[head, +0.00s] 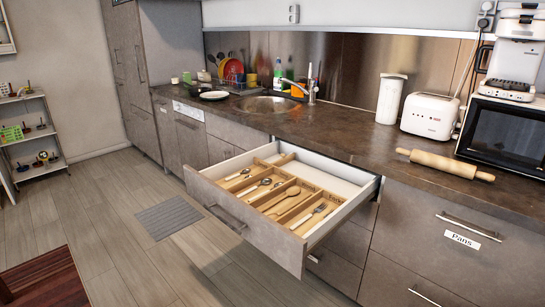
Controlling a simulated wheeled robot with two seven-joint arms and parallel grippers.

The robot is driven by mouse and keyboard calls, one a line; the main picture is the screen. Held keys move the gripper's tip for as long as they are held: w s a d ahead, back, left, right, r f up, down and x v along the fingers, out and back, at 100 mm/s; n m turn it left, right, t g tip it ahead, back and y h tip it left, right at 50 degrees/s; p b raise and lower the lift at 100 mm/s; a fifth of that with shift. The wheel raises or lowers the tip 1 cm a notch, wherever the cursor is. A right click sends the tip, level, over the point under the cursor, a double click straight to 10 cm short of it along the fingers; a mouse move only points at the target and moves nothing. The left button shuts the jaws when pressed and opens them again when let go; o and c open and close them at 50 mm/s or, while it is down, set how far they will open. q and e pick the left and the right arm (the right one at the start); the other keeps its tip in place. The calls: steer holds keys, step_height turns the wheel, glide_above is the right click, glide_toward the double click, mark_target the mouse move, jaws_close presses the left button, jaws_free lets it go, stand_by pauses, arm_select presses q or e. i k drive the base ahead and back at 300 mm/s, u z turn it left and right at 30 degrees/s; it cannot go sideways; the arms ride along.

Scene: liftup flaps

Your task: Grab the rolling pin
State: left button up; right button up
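A light wooden rolling pin (444,164) lies on the dark countertop (352,140) at the right of the head view, near the counter's front edge. It lies roughly left to right, in front of the white toaster and the black-fronted microwave. Its two handles show at either end, and nothing covers it. Neither of my grippers shows in the head view.
An open drawer (335,214) with a wooden cutlery organizer juts out left of the rolling pin. Behind the pin stand a toaster (429,116), a microwave (505,133) and a white canister (390,99). A drawer labelled Pans (462,240) is shut below the pin.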

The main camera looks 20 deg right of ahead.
mark_target(448, 165)
steer(key=z, duration=2.85)
steer(key=i, duration=1.45)
steer(key=u, duration=1.05)
